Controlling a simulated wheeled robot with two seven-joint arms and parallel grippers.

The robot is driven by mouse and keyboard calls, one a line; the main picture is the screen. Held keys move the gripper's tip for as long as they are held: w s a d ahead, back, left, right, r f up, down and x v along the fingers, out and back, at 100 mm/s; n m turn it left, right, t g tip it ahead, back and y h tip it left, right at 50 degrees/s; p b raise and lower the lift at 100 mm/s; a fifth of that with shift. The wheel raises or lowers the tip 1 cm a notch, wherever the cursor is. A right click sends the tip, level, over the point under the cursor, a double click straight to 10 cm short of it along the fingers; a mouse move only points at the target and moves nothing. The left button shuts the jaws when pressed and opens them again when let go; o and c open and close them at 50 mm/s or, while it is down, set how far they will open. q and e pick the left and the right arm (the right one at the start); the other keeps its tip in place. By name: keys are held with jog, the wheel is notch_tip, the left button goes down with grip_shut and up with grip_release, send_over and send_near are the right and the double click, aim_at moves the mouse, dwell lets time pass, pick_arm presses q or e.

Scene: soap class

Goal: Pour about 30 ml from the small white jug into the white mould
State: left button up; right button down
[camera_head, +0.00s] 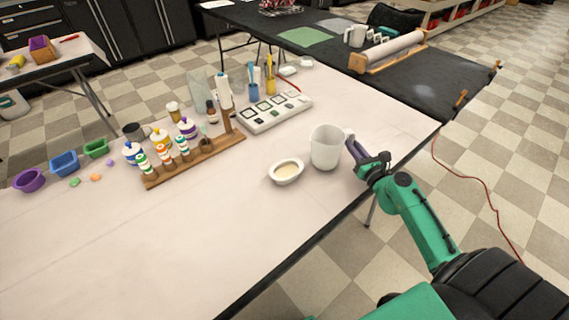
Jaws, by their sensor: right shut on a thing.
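A white jug (325,148) stands near the table's right edge, upright as far as I can tell. My right gripper (352,143) is at the jug's right side and is shut on its handle, which is mostly hidden by the fingers. A small white oval mould (286,172) sits on the table just left of and nearer than the jug, with a pale cream content inside. The inside of the jug is too small to read. My left gripper is out of view.
A wooden rack (205,158) with several paint bottles stands left of the mould. A white palette tray (275,112) lies behind. Purple, blue and green bowls (64,163) are at far left. The near table surface (170,240) is clear. A dark table (410,85) stands behind.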

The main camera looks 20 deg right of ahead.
aim_at(348, 134)
jog(key=shift+r, duration=0.15)
jog(key=shift+a+r+n+p, duration=0.3)
jog(key=shift+r+n+p, duration=0.1)
jog(key=shift+r+n, duration=0.2)
jog(key=shift+a+r+n+p, duration=0.3)
jog(key=shift+r+n+p, duration=0.05)
jog(key=shift+r+n, duration=0.25)
jog(key=shift+a+r+n+p, duration=0.65)
jog(key=shift+a+r+n, duration=0.05)
jog(key=shift+r+n, duration=0.2)
jog(key=a+r+n+p, duration=0.1)
jog(key=r+n+p, duration=0.1)
jog(key=r+p, duration=0.1)
jog(key=shift+a, duration=0.4)
jog(key=a+n, duration=0.1)
jog(key=a+r+n+p, duration=0.1)
jog(key=n, duration=0.1)
jog(key=shift+a+r, duration=0.15)
jog(key=shift+a, duration=0.25)
jog(key=shift+w+a+r+n+y+p, duration=0.1)
jog(key=shift+a+r+n+y+p, duration=0.2)
jog(key=shift+a+r+n+p, duration=0.75)
jog(key=shift+a+r+n+b, duration=0.2)
jog(key=shift+n+b, duration=0.1)
jog(key=shift+n, duration=0.55)
